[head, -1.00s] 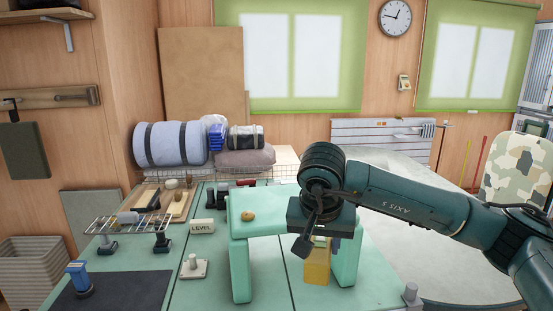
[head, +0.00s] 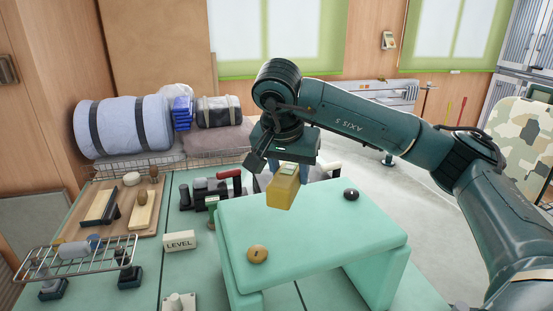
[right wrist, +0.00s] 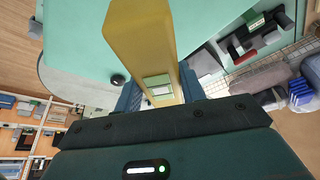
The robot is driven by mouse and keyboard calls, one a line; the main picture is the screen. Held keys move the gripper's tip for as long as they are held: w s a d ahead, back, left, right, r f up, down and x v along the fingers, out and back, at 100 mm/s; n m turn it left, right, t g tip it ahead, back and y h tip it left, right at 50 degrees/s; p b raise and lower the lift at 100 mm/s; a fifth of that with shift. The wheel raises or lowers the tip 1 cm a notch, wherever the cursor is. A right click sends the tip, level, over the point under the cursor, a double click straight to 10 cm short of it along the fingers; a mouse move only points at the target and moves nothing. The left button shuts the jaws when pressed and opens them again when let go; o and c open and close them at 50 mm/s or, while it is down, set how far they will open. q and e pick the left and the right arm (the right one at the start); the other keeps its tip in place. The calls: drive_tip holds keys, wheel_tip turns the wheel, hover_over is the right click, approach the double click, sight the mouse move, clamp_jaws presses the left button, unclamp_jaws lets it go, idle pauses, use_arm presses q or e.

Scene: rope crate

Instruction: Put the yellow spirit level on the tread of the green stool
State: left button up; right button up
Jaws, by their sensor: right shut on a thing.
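The green stool (head: 315,222) stands on the bench, its flat tread facing up. A brown round knob (head: 257,254) is at its near left and a black one (head: 351,194) at its far right. My right gripper (head: 284,170) is shut on the yellow spirit level (head: 282,192), which hangs down from it near the tread's far edge. Contact between level and tread cannot be told. In the right wrist view the level (right wrist: 145,40) juts out between the blue fingers, its pale vial window showing. My left gripper is not in view.
A wooden board (head: 125,208) and rolled bedding (head: 125,127) are farther back. Most of the tread is bare.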

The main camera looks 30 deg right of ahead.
drive_tip(key=shift+s+r, duration=0.15)
drive_tip(key=shift+s, duration=0.1)
wheel_tip(320, 180, down, 5)
drive_tip(key=b, duration=0.3)
drive_tip(key=shift+r, duration=0.15)
drive_tip(key=shift+w+f+b, duration=0.1)
drive_tip(key=shift+f+b, duration=0.5)
drive_tip(key=shift+b, duration=0.05)
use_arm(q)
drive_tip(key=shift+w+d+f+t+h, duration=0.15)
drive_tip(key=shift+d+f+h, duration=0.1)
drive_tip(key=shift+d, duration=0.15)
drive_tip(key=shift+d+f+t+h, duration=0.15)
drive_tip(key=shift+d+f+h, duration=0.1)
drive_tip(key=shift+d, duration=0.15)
use_arm(e)
drive_tip(key=shift+f, duration=0.15)
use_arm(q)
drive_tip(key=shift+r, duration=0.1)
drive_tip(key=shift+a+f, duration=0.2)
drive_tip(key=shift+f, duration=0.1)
use_arm(e)
drive_tip(key=shift+f, duration=0.15)
use_arm(q)
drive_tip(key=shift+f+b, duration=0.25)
drive_tip(key=shift+b, duration=0.15)
use_arm(e)
drive_tip(key=shift+f, duration=0.35)
